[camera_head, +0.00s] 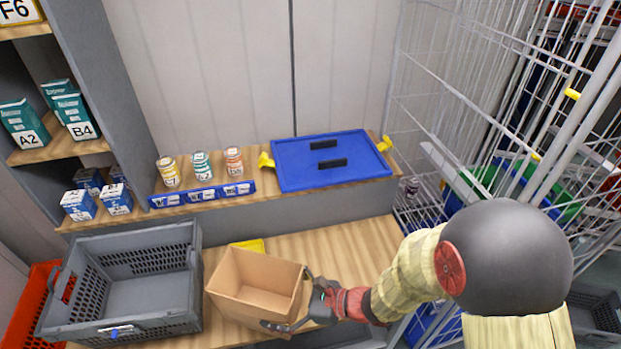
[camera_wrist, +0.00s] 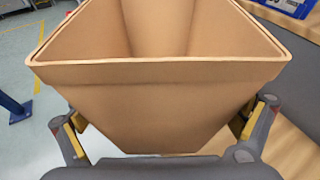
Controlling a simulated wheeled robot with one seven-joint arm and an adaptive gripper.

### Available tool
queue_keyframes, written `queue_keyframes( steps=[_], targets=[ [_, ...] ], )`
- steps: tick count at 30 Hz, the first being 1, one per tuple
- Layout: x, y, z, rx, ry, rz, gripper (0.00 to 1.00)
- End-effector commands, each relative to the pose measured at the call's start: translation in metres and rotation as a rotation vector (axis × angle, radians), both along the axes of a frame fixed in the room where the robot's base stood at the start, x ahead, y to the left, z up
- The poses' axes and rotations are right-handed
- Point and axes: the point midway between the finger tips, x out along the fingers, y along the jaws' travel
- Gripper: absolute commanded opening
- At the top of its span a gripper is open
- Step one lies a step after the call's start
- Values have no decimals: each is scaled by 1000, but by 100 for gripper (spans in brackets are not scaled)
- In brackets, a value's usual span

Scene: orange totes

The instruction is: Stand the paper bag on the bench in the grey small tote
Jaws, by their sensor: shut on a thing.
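The paper bag (camera_head: 251,286) is a brown, open-topped bag, tilted in the head view, at the front of the wooden bench. My gripper (camera_head: 298,303) is at its right side, with its fingers around the bag. In the wrist view the bag (camera_wrist: 160,108) fills the middle, and the yellow-padded fingers of my gripper (camera_wrist: 158,133) press on it from both sides. The grey small tote (camera_head: 195,285) stands just left of the bag, with perforated walls and an empty floor. I cannot tell whether the bag's base touches the bench.
A yellow item (camera_head: 248,245) lies behind the bag. The bench (camera_head: 345,253) is bare to the right. A raised shelf behind holds several cans (camera_head: 201,165) and a blue lid (camera_head: 300,176). A wire cage (camera_head: 480,90) stands at the right. A red tote (camera_head: 30,305) is at the far left.

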Motion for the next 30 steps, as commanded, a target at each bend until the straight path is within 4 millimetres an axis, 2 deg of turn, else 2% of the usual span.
queue_keyframes(
  steps=[1, 6, 8, 12, 15, 18, 22, 26, 30],
  targets=[
    [22, -10, 4, 1, -3, -71, 69],
    [98, -57, 21, 2, -4, -343, 69],
    [122, -78, 28, 2, -4, -436, 69],
    [170, -134, 48, 3, -4, -645, 69],
    [196, -176, 63, 3, -4, -775, 69],
    [214, -213, 77, 2, -2, -874, 69],
    [225, -252, 90, 1, -1, -948, 69],
    [226, -273, 92, 1, 0, -982, 69],
    [226, -279, 92, 1, 0, -992, 69]
  ],
)
